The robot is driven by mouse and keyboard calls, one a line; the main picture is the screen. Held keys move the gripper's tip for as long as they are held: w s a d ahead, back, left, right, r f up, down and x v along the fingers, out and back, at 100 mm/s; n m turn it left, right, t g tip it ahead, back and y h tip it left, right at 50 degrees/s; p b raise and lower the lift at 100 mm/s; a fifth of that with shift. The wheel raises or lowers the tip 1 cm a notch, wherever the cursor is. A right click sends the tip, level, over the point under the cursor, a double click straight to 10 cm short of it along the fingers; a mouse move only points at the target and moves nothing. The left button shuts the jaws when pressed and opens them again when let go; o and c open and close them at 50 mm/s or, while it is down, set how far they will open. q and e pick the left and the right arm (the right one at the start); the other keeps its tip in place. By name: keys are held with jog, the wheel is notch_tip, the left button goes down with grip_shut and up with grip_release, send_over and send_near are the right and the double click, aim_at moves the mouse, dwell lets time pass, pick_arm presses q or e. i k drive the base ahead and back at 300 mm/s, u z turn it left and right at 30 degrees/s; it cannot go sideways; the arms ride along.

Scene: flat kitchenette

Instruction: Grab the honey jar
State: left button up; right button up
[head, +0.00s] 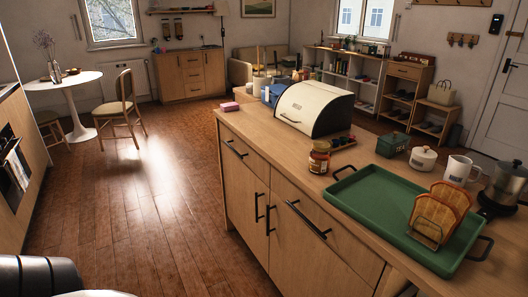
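A small jar with a reddish-brown body, a pale label and a golden lid, which looks like the honey jar (319,157), stands upright on the wooden counter (262,138). It is near the front edge, between the cream bread box and the green tray. Nothing touches it that I can see. Neither of my grippers is in the head view. A dark rounded part of my own body shows at the bottom left.
The green tray (372,207) with toast in a rack (437,214) lies right of the jar. The bread box (315,108) stands behind it. A white mug (458,169), a lidded pot (423,158) and a moka pot (503,187) stand further right. The floor (150,200) left of the counter is clear.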

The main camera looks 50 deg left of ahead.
aim_at(320, 154)
jog(key=u, duration=2.5)
jog(key=i, duration=3.3)
jog(key=z, duration=2)
